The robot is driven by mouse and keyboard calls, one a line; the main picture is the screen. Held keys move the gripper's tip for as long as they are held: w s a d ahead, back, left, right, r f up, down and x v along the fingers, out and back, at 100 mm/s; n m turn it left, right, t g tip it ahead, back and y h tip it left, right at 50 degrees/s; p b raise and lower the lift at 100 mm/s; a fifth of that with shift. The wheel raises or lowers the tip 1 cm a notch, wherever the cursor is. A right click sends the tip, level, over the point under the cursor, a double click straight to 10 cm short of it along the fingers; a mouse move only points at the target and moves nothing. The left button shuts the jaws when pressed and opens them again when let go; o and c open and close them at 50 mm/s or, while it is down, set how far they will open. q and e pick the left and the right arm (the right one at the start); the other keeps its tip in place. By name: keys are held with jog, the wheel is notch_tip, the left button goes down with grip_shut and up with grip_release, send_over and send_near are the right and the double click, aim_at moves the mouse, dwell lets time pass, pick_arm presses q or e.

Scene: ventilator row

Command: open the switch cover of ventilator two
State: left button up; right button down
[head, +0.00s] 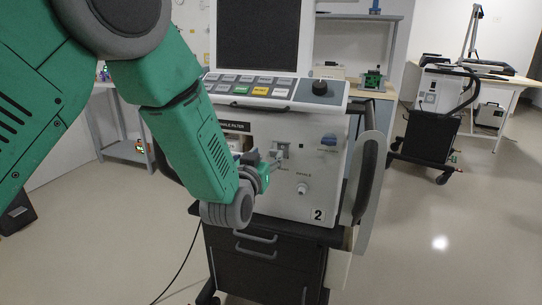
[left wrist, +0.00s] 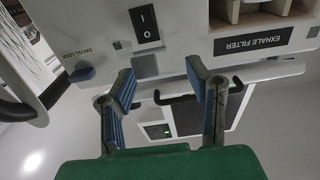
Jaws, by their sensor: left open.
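Ventilator two, with a "2" label (head: 318,215), stands in the middle of the head view on a dark cart. Its power switch panel (head: 281,149) is on the front face. In the left wrist view the black rocker switch (left wrist: 144,23) marked I and O shows uncovered by anything opaque. A pale grey plate (left wrist: 146,66) lies beside it; I cannot tell whether this is the cover. My left gripper (head: 276,168) is in front of the panel, partly hidden by its wrist. In the wrist view its blue-padded fingers (left wrist: 162,83) are apart, with nothing clearly held between them.
A blue swivel lock knob (left wrist: 82,73) sits beside the switch, near the left finger. The exhale filter bay (left wrist: 255,14) is on the other side. The ventilator's side handle (head: 366,175) sticks out at right. Another cart (head: 428,130) stands farther back; floor between is clear.

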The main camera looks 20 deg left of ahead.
aim_at(274, 152)
pick_arm(q)
jog(key=w+d, duration=0.2)
jog(key=w, duration=0.1)
jog(key=shift+w+d+r, duration=0.1)
jog(key=shift+d+r, duration=0.05)
jog(key=shift+d, duration=0.2)
jog(key=shift+a, duration=0.5)
jog(key=shift+c, duration=0.8)
jog(key=shift+a, duration=0.45)
grip_shut()
jog(key=shift+d, duration=0.35)
